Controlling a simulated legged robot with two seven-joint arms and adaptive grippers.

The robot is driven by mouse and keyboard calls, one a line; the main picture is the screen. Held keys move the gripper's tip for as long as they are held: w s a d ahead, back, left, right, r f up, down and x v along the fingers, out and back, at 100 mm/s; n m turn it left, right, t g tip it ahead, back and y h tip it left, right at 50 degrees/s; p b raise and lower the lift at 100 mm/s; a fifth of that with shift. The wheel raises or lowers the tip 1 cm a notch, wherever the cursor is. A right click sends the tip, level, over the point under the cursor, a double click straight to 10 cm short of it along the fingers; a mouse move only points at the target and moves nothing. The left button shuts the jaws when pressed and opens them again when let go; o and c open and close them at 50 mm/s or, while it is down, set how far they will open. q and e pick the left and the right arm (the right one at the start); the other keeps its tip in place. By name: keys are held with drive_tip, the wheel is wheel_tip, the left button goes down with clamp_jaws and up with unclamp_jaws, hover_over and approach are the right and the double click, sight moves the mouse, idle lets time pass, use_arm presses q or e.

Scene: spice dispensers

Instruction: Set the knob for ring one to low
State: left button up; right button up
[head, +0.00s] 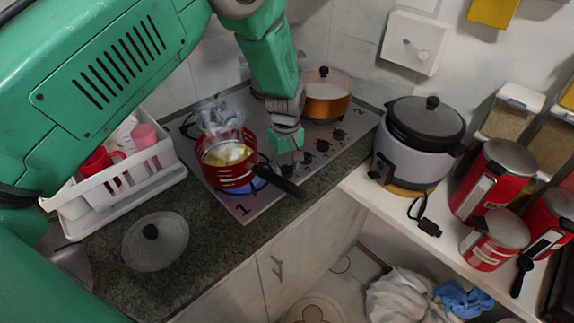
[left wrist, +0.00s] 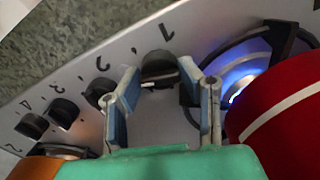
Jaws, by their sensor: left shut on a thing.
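The stove (head: 246,205) has a row of dark knobs along its front edge. In the left wrist view the knob under the mark 1 (left wrist: 160,66) sits between the two fingers of my left gripper (left wrist: 160,85), which is shut on it. In the head view my left gripper (head: 287,148) reaches down to the knob row, right of the red pot; its fingertips and the knob are hard to make out there. A blue flame (left wrist: 240,82) burns at the ring beside this knob, under the red pot (head: 228,170). My right gripper is not in view.
The red pot steams, and its dark handle (head: 280,182) juts close to my left gripper. An orange pot (head: 326,98) stands on the back ring. A glass lid (head: 156,242) and white dish rack (head: 120,175) are left; a rice cooker (head: 415,150) is right.

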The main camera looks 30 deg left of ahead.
use_arm(q)
drive_tip(key=shift+w+r+m, duration=0.1)
drive_tip(key=shift+w+m, duration=0.05)
drive_tip(key=shift+m, duration=0.95)
drive_tip(key=shift+w+r+m, duration=0.1)
drive_tip(key=shift+m, duration=1)
drive_tip(key=shift+a, duration=0.1)
drive_tip(key=o, duration=0.9)
drive_tip(key=shift+o, duration=1.1)
drive_tip(key=shift+f, duration=0.15)
drive_tip(key=shift+r, duration=0.5)
wheel_tip(320, 180, up, 11)
